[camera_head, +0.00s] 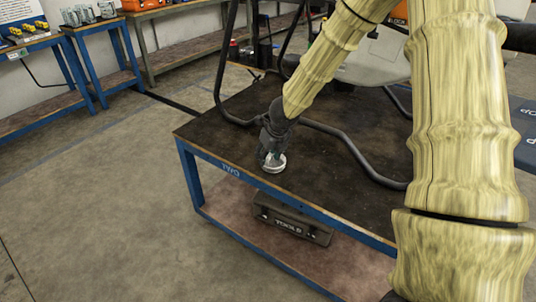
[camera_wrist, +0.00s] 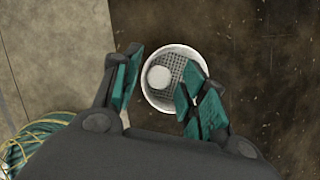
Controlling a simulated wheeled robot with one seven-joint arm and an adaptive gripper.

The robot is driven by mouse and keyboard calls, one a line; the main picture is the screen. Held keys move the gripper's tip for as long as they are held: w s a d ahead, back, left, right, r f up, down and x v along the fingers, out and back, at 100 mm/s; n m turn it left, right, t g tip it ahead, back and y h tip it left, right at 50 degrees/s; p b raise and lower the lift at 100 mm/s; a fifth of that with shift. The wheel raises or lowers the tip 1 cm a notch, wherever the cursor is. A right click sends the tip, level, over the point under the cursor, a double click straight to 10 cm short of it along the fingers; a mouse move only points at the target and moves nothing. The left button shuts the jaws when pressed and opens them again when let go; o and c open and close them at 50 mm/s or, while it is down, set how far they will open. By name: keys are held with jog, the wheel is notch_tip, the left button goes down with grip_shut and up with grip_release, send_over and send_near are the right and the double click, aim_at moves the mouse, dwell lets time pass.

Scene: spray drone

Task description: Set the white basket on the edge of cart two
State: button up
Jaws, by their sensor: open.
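The white basket (camera_head: 276,164) sits on the dark top of the blue-framed cart (camera_head: 215,133), close to its front edge, in the head view. The cart's front rail is lettered "TWO". The basket also shows from above in the wrist view (camera_wrist: 151,99), round, with a mesh floor and a white round thing inside. My gripper (camera_head: 268,152) is at the basket, pointing down. In the wrist view its teal-padded fingers (camera_wrist: 157,88) are apart, one left of the basket and one overlapping its right side. Whether either finger touches the basket cannot be told.
A dark tubular frame (camera_head: 340,138) rests over the cart top to the right of my gripper. A toolbox (camera_head: 292,222) is on the lower shelf. Coiled yellow-green cable (camera_wrist: 40,140) lies at lower left in the wrist view. The floor left of the cart is clear.

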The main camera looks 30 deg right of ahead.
jog(key=p+v, duration=0.3)
jog(key=v, duration=0.9)
jog(key=shift+r, duration=0.1)
jog(key=s+a+f+n+g+h+p, duration=0.1)
jog(key=s+a+f+n+h+p, duration=0.15)
jog(key=s+f+n, duration=0.55)
jog(key=s+a+f+n+g+h+p, duration=0.15)
jog(key=s+f+n+p, duration=0.3)
jog(key=f+n, duration=0.5)
jog(key=s+a+f+n+g+y+p, duration=0.1)
jog(key=s+a+f+n+y+p, duration=0.1)
jog(key=s+a+f+n, duration=0.2)
jog(key=s+a+f+n+y+p, duration=0.1)
jog(key=s+a+f+n, duration=0.3)
jog(key=s+a+n, duration=0.6)
jog(key=s+n+p, duration=0.1)
jog(key=s+n, duration=0.2)
jog(key=s, duration=0.5)
jog(key=shift+a+f+n+g+y, duration=0.2)
jog(key=shift+a+n+g+y, duration=0.15)
jog(key=shift+y, duration=0.05)
jog(key=shift+s, duration=0.1)
